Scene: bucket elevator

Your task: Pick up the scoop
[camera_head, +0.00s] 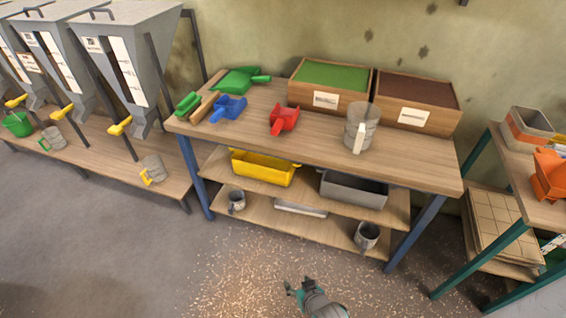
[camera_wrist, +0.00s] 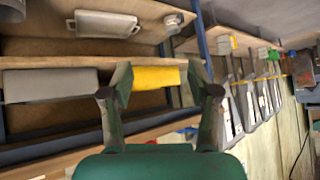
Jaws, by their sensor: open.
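Three scoops lie on the wooden table top (camera_head: 400,162) in the head view. The blue scoop (camera_head: 229,107) is left of centre, and the red scoop (camera_head: 284,119) is to its right. A larger green scoop or dustpan (camera_head: 238,80) lies behind the blue one. My gripper (camera_head: 296,290) is low in front of the table, well apart from all of them. In the wrist view my gripper (camera_wrist: 163,92) has its two fingers spread with nothing between them.
Soil boxes (camera_head: 301,96) (camera_head: 402,115) and a clear measuring jug (camera_head: 362,130) stand on the table. Shelves below hold a yellow bin (camera_head: 265,170), a grey bin (camera_head: 352,190) and mugs (camera_head: 366,236). Hoppers (camera_head: 125,50) stand left, a teal-legged rack (camera_head: 484,252) right. Grains litter the floor.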

